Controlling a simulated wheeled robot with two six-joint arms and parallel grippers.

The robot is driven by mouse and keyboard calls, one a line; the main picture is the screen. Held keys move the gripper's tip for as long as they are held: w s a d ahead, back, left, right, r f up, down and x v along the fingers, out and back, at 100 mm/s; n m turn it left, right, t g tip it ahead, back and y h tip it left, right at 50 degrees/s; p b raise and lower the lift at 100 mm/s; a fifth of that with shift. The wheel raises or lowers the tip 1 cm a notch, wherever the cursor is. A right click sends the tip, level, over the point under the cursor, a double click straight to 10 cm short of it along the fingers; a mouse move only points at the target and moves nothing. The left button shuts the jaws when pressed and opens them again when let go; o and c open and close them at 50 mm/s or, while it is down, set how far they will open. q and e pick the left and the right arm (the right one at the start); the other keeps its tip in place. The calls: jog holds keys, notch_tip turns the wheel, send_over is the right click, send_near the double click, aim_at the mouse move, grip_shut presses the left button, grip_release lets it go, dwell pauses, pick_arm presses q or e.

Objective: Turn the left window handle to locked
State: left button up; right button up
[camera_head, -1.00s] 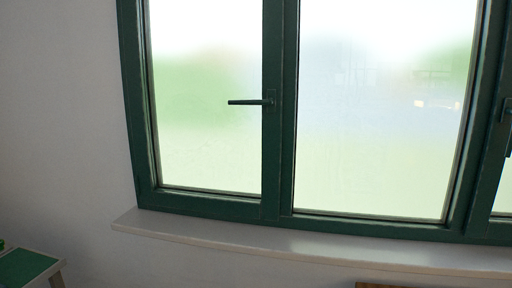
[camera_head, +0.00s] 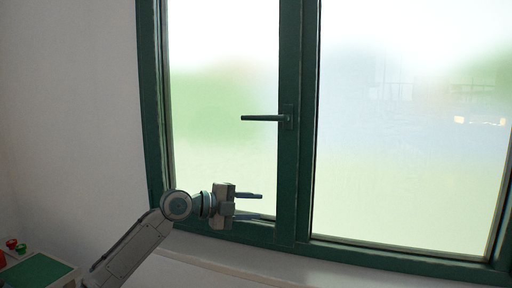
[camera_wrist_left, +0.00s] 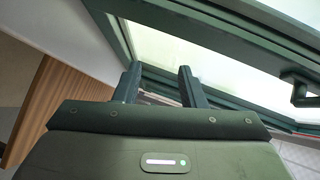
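The left window handle (camera_head: 265,118) is a dark green lever on the frame post between the two panes. Its lever lies horizontal and points left. In the left wrist view a dark handle (camera_wrist_left: 298,90) shows at the right edge. My left gripper (camera_head: 262,206) is below the handle, in front of the lower part of the left pane, with its fingers pointing right. The fingers are apart with nothing between them, which the left wrist view (camera_wrist_left: 158,78) also shows. It does not touch the handle. My right gripper is out of view.
The dark green window frame (camera_head: 150,110) borders the frosted panes. A pale sill (camera_head: 215,268) runs below. At the lower left is a green-topped surface (camera_head: 38,274) with red and green knobs (camera_head: 17,246). The space in front of the left pane is clear around the handle.

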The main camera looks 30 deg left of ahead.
aim_at(251, 118)
pick_arm(q)
jog(key=s+a+r+m+t+h, duration=0.15)
jog(key=a+r, duration=0.25)
jog(key=r, duration=0.6)
jog(key=s+a+r+m+t, duration=0.2)
jog(key=a+r, duration=0.2)
jog(key=r, duration=0.7)
jog(key=p+x, duration=0.8)
jog(key=x, duration=0.2)
jog(key=shift+a+r, duration=0.1)
jog(key=shift+a, duration=0.1)
jog(key=shift+w+d+p, duration=0.25)
jog(key=shift+w+p, duration=0.2)
jog(key=shift+p, duration=0.05)
jog(key=shift+c, duration=0.7)
grip_shut()
